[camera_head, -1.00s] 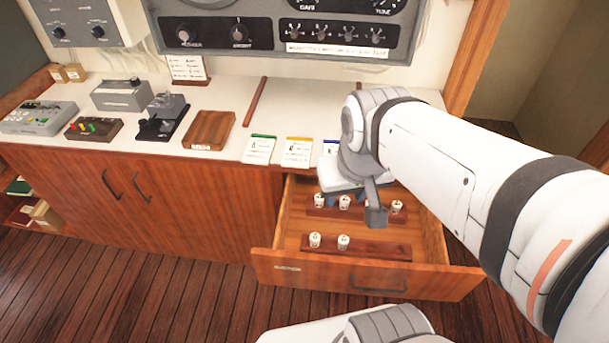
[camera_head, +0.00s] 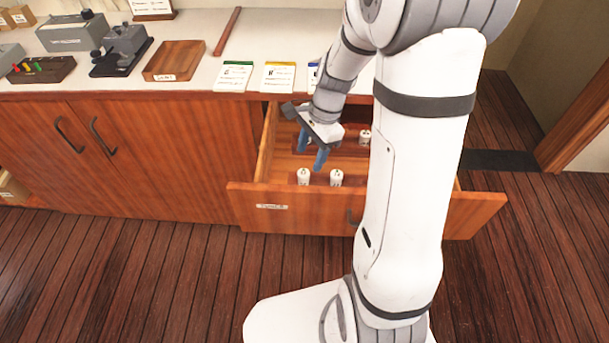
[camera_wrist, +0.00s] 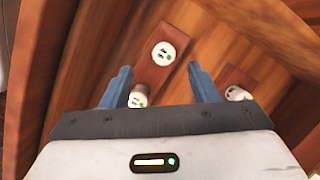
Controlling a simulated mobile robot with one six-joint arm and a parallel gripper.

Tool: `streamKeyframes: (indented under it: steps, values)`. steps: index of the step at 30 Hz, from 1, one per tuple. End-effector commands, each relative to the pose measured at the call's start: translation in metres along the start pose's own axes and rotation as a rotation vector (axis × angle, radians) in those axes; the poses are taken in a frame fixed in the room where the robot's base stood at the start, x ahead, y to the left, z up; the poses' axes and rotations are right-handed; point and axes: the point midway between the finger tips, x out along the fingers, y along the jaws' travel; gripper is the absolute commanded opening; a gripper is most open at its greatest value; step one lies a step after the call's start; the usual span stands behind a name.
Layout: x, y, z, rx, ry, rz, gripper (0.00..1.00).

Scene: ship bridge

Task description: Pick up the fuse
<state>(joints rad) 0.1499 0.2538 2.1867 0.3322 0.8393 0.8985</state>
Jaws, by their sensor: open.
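White cylindrical fuses stand in wooden racks in the open drawer (camera_head: 290,213). Two fuses, a left one (camera_head: 303,177) and a right one (camera_head: 336,178), stand in the front rack; another fuse (camera_head: 364,137) shows in the rear rack. My gripper (camera_head: 312,154) is open, its blue fingers pointing down into the drawer above the racks. In the wrist view one fuse (camera_wrist: 164,53) stands ahead, between the line of the two fingers. A second fuse (camera_wrist: 138,98) is by the left finger, partly hidden by the gripper body. A third fuse (camera_wrist: 237,93) is outside the right finger. My arm hides the drawer's right part.
On the counter (camera_head: 195,98) above are label cards (camera_head: 279,77), a wooden tray (camera_head: 176,60) and control boxes (camera_head: 121,50). The floor (camera_head: 150,270) in front of the cabinet is clear.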

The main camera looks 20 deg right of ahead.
Motion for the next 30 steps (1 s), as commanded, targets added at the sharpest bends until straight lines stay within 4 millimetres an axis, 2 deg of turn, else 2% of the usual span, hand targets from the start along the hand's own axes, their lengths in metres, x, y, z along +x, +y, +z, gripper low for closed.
streamKeyframes:
  steps: [18,26,30]
  values:
    - [0.077,-0.002,-0.002,0.011,-0.003,0.004,0.55]
    - [0.079,-0.002,-0.002,0.01,-0.002,0.003,0.55]
    - [0.079,-0.002,-0.002,0.009,-0.002,0.003,0.45]
